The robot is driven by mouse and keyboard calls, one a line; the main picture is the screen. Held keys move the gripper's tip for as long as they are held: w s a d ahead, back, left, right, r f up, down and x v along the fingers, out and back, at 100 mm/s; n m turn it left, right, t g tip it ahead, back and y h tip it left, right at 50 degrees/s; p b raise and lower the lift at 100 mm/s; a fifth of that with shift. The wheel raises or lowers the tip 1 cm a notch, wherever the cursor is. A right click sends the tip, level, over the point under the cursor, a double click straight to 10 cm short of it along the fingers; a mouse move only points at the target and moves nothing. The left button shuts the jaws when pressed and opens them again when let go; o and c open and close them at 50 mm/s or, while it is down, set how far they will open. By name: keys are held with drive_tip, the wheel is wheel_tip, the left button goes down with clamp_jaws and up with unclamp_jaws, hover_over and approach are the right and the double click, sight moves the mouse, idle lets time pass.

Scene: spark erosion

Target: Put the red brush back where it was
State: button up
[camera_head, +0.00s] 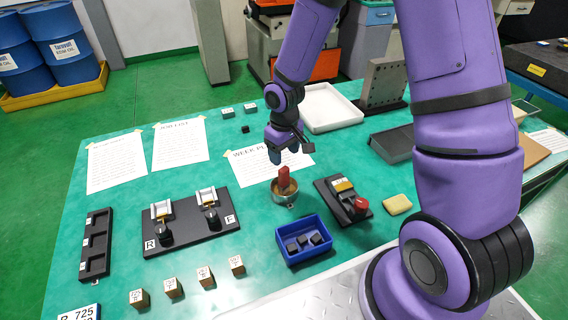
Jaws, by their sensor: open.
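The red brush (284,178) stands upright in a small round metal cup (284,197) near the middle of the green table. Only its red block-like upper part shows; the lower end is hidden inside the cup. My gripper (289,153) points down just above the brush and slightly behind it in the picture. It is open and holds nothing that I can see. The brush top looks close below the fingers, and I cannot tell whether they touch.
A blue bin (326,254) with dark blocks stands in front of the cup. A black box with a red knob (360,204) and a yellow sponge (398,204) are to the right. A white tray (331,126) lies behind. A black two-clamp fixture (222,240) is left.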

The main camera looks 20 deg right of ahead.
drive_tip(key=s+d+r+m+t, duration=0.1)
drive_tip(key=s+d+r, duration=0.15)
drive_tip(key=r, duration=0.55)
drive_tip(key=s+d+r+m+t+h, duration=0.1)
drive_tip(key=s+r, duration=0.2)
drive_tip(key=r, duration=0.4)
drive_tip(key=s+d+r+t, duration=0.1)
drive_tip(key=s+r, duration=0.1)
drive_tip(key=r, duration=0.6)
drive_tip(key=s+d+r+m+t, duration=0.1)
drive_tip(key=s+r, duration=0.4)
drive_tip(key=s, duration=0.3)
drive_tip(key=s+d+r+m+t+y, duration=0.1)
drive_tip(key=s+r, duration=0.4)
drive_tip(key=s, duration=0.3)
drive_tip(key=shift+s+d+m, duration=0.2)
drive_tip(key=shift+s+m, duration=0.05)
drive_tip(key=shift+m, duration=0.05)
drive_tip(key=shift+r, duration=0.1)
